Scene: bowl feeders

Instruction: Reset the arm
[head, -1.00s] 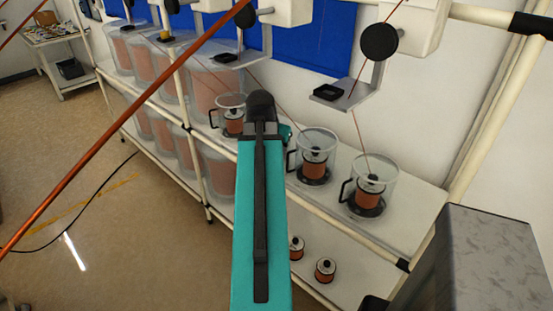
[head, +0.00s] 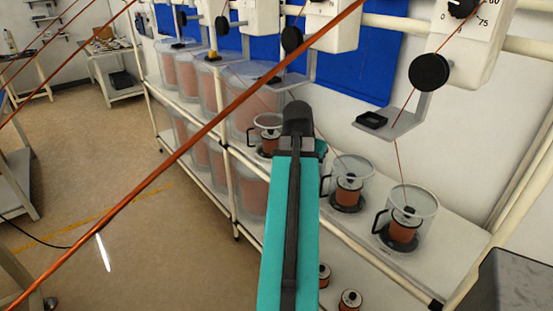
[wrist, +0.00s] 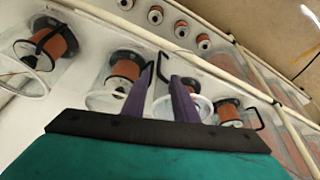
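My teal arm (head: 290,215) reaches forward over the shelf in the head view; its gripper end is hidden there. In the wrist view my gripper (wrist: 162,72) shows two purple fingers standing apart, with nothing held between them. Clear cups with copper wire spools stand on the shelf below. One cup (head: 348,183) and another cup (head: 406,217) are right of the arm; a third cup (head: 268,133) is left of it. In the wrist view a spool (wrist: 125,73) lies behind the left finger, apart from it as far as I can tell.
A white-framed shelf (head: 425,268) runs along the wall, with large clear bins (head: 252,100) at left. Dials and brackets (head: 400,125) hang above it. Copper wires (head: 160,178) cross the view. Small spools (head: 349,299) sit on the lower shelf. Open floor (head: 120,190) lies left.

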